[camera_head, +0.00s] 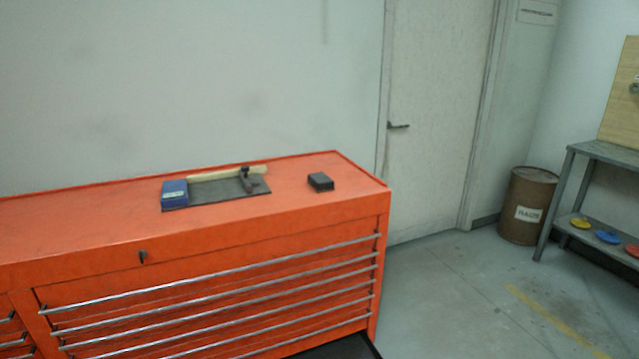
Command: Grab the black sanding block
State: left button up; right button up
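The black sanding block (320,182) is a small dark block lying on top of the orange tool cabinet (280,218), near its right end. It stands apart from the dark mat to its left, with bare orange surface around it. Neither of my grippers shows in the head view.
A dark mat (225,197) on the cabinet holds a blue box (175,193) and a hammer (235,174) with a pale handle. A white door (435,120) stands behind. A brown barrel (528,206) and a grey metal bench (600,152) stand at right. Floor right of the cabinet is clear.

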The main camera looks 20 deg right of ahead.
aim_at(321, 182)
jog(key=i+l+z, duration=0.1)
jog(key=l+z, duration=0.3)
jog(key=i+l+z, duration=0.15)
jog(key=l+z, duration=0.25)
jog(key=i+l+z, duration=0.2)
jog(key=z, duration=0.25)
jog(key=i+l+z, duration=0.25)
jog(key=z, duration=0.15)
jog(key=i+l+z, duration=0.55)
jog(key=i+z, duration=0.35)
jog(key=i+j+u, duration=0.1)
jog(key=i+u, duration=0.85)
jog(key=i+l+u, duration=0.3)
jog(key=u, duration=0.2)
jog(key=i+j+u, duration=0.1)
jog(key=i+u, duration=0.5)
jog(key=u, duration=0.25)
jog(key=i+l+u, duration=0.1)
jog(key=i+u, duration=0.3)
jog(key=i+l+u, duration=0.15)
jog(key=u, duration=0.3)
jog(key=i+l+u, duration=0.2)
jog(key=u, duration=0.2)
jog(key=l, duration=0.1)
